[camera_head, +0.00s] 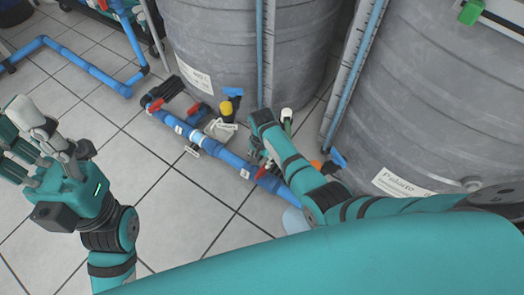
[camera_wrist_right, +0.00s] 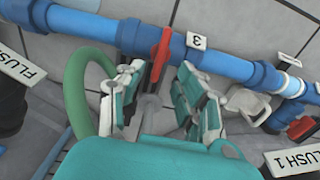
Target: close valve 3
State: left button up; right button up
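Valve 3 has a red handle (camera_wrist_right: 162,52) on the blue pipe (camera_wrist_right: 228,64), beside a white label "3" (camera_wrist_right: 196,41) in the right wrist view. The handle points across the pipe. My right gripper (camera_wrist_right: 158,95) is open, with one finger pair on each side of the handle's near end; I cannot tell whether they touch it. In the head view the right arm covers much of this gripper, and part of a red handle (camera_head: 261,173) shows beside it. My left gripper (camera_head: 20,142) is open and empty above the floor at the left.
Large grey tanks (camera_head: 240,50) stand behind the pipe. A green hose (camera_wrist_right: 76,95) curves left of the right gripper. Another red-handled valve (camera_wrist_right: 300,128) and a "FLUSH 1" label (camera_wrist_right: 292,160) are to the right. The tiled floor (camera_head: 150,195) in front is clear.

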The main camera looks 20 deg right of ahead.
aim_at(262, 169)
jog(key=shift+r, duration=2.6)
